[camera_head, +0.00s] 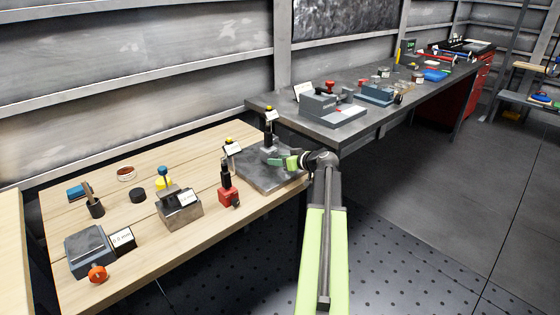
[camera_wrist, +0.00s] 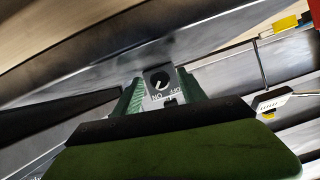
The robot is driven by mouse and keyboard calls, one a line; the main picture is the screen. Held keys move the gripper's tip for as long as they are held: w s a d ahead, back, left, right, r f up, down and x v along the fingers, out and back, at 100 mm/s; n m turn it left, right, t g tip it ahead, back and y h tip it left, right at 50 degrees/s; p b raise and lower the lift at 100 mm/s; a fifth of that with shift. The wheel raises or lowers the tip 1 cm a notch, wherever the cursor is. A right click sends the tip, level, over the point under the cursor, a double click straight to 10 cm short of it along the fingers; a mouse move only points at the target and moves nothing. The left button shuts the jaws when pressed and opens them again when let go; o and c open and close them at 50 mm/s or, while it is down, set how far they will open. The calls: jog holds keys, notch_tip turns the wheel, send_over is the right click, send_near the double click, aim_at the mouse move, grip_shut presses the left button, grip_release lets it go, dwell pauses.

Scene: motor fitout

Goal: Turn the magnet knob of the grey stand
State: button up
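The grey stand (camera_head: 268,152) has a grey base with a dark post and a yellow-topped end. It stands on a dark metal plate (camera_head: 262,175) at the right end of the wooden table. My green gripper (camera_head: 292,162) is at the stand's right side. In the wrist view my gripper (camera_wrist: 161,86) is open, with one finger on each side of the knob and apart from it.
A red stand (camera_head: 228,192) is to the left on the wooden table (camera_head: 150,220). A steel block (camera_head: 181,214) and a grey box with an orange knob (camera_head: 97,273) are farther left. A dark bench (camera_head: 350,128) with instruments stands behind. The floor at right is clear.

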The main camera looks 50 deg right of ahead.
jog(key=p+v, duration=0.6)
jog(key=v, duration=1.1)
jog(key=shift+s+p, duration=0.2)
jog(key=shift+p, duration=0.1)
jog(key=shift+a, duration=0.1)
